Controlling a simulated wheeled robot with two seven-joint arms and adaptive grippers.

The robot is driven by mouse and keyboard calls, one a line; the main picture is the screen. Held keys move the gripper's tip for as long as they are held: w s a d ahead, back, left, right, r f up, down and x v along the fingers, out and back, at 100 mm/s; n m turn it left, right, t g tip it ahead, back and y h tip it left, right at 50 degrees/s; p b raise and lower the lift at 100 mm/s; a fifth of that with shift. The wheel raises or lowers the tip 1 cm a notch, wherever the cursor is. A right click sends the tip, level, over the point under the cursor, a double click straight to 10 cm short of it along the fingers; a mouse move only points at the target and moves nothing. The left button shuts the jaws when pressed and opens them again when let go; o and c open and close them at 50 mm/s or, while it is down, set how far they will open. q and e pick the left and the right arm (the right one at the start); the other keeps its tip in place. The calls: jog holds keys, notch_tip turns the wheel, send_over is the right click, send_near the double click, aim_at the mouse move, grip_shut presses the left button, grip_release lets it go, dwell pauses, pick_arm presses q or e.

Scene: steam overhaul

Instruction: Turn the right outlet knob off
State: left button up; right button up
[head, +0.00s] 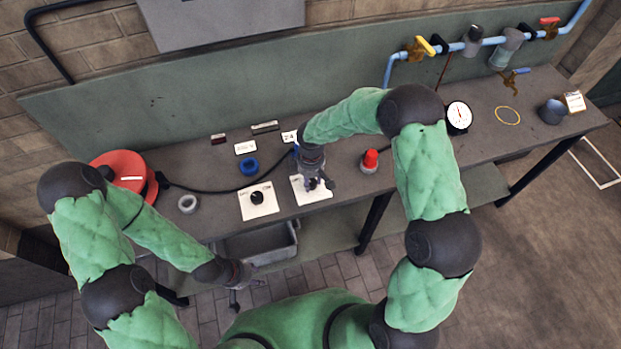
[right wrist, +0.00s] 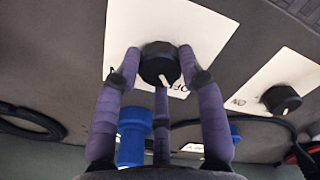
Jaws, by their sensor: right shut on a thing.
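The right outlet knob (right wrist: 158,58) is black and round with a white pointer, on a white plate (right wrist: 190,28) on the bench. My right gripper (head: 318,184) is over that plate in the head view and mostly hides the knob there. In the right wrist view its purple fingers are closed around the knob's sides. The white pointer points down and slightly right, toward partly covered lettering that looks like "OFF".
A red hose reel (head: 118,165), a blue ring (head: 249,166), a grey ring (head: 188,203) and a red-topped beacon (head: 370,161) stand on the bench. A gauge (head: 459,116) is further right. A grey bin (head: 262,243) sits below the bench.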

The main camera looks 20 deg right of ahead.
aim_at(312, 183)
jog(key=shift+s+d+f+n, duration=0.1)
jog(key=shift+s+f+n, duration=0.15)
jog(key=shift+n, duration=0.35)
jog(key=o, duration=1.1)
jog(key=shift+r, duration=0.1)
jog(key=shift+o, duration=0.2)
jog(key=shift+w+r, duration=0.1)
jog(key=shift+w+r, duration=0.1)
jog(key=shift+r, duration=0.35)
notch_tip(312, 183, up, 11)
